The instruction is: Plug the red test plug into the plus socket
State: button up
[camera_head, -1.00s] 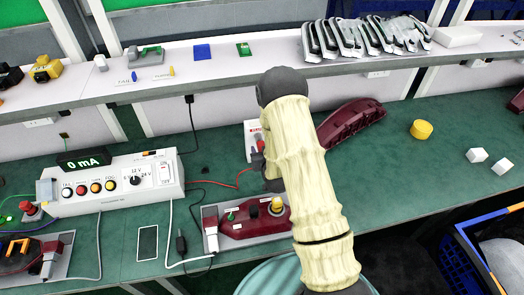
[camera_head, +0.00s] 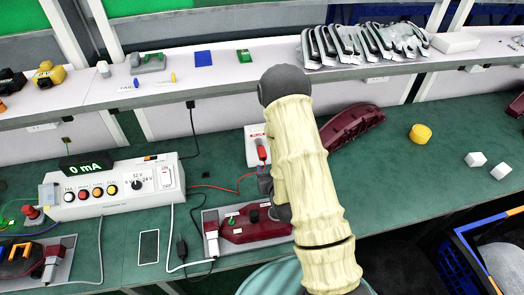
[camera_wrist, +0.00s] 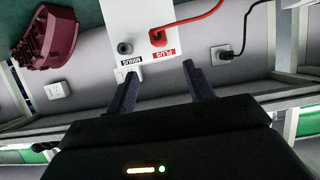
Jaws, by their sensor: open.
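The red test plug (camera_wrist: 158,38) sits at the opening above the PLUS label on the white socket box (camera_wrist: 112,12) in the wrist view. It appears to be in the plus socket, but its depth is hard to tell. Its red cable runs off to the upper right. The minus socket (camera_wrist: 125,47) beside it is empty. My gripper (camera_wrist: 159,68) is open and empty, its fingers apart from the plug. In the head view the red plug (camera_head: 262,151) stands at the white box (camera_head: 253,158), and my arm hides most of the gripper.
A white power unit (camera_head: 115,192) with a 0 mA display stands left. A dark red lamp (camera_head: 245,228) on a grey plate lies in front, partly hidden by my arm. Another dark red lamp housing (camera_head: 352,122) lies behind right.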

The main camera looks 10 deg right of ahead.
jog(key=shift+p+v, duration=2.1)
jog(key=shift+p, duration=1.05)
jog(key=shift+w, duration=0.1)
notch_tip(320, 180, up, 8)
jog(key=g+b, duration=0.1)
jog(key=g, duration=0.4)
jog(key=s+r+g, duration=0.5)
jog(key=s+r, duration=0.5)
jog(key=s, duration=0.2)
jog(key=shift+s+r+g+b, duration=0.25)
jog(key=shift+s+g+b, duration=0.1)
jog(key=shift+g+b, duration=0.1)
jog(key=shift+w, duration=0.1)
jog(key=shift+c, duration=1.7)
